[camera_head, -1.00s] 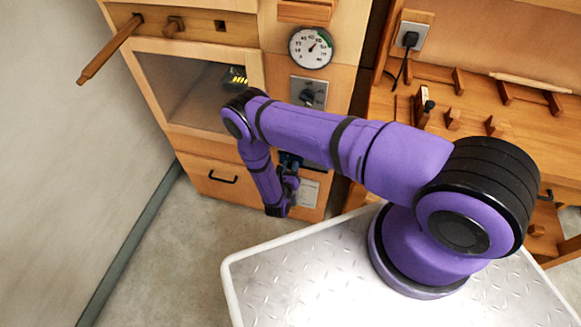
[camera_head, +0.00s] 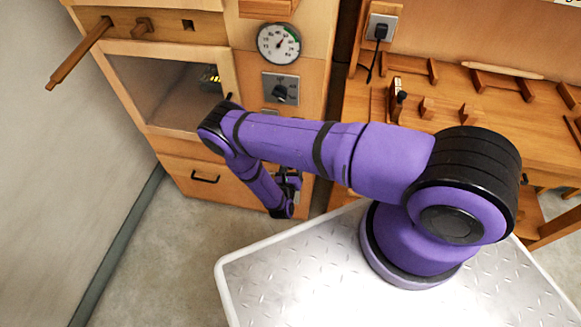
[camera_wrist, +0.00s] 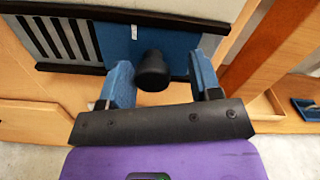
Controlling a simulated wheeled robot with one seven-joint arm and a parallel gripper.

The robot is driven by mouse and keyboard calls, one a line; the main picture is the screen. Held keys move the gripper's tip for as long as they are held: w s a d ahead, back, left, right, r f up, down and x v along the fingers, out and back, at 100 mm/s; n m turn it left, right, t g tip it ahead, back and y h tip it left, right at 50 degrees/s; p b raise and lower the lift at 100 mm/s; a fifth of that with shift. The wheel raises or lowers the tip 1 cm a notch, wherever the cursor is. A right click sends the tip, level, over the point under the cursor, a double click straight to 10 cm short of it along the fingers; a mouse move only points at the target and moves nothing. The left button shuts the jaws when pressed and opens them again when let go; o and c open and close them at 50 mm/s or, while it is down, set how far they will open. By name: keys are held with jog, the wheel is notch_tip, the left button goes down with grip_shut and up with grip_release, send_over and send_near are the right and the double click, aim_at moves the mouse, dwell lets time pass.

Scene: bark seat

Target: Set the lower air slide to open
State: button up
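My gripper (camera_wrist: 160,78) is open, with one blue finger on each side of the knob. Gaps show between the knob and both fingers, so it is not gripped. In the head view my gripper (camera_head: 290,180) is low at the front of the wooden cabinet (camera_head: 245,192), and my arm hides most of the slide.
Above are a dial gauge (camera_head: 279,43) and a plate with a black rotary knob (camera_head: 281,90). A glass-fronted door (camera_head: 165,85) and a drawer (camera_head: 205,178) are to the left. A wooden bench (camera_head: 450,95) with racks stands right. Bare floor lies in front.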

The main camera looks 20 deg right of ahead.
jog(key=shift+a, duration=0.15)
jog(key=v, duration=1)
jog(key=shift+s, duration=0.3)
jog(key=shift+a, duration=0.15)
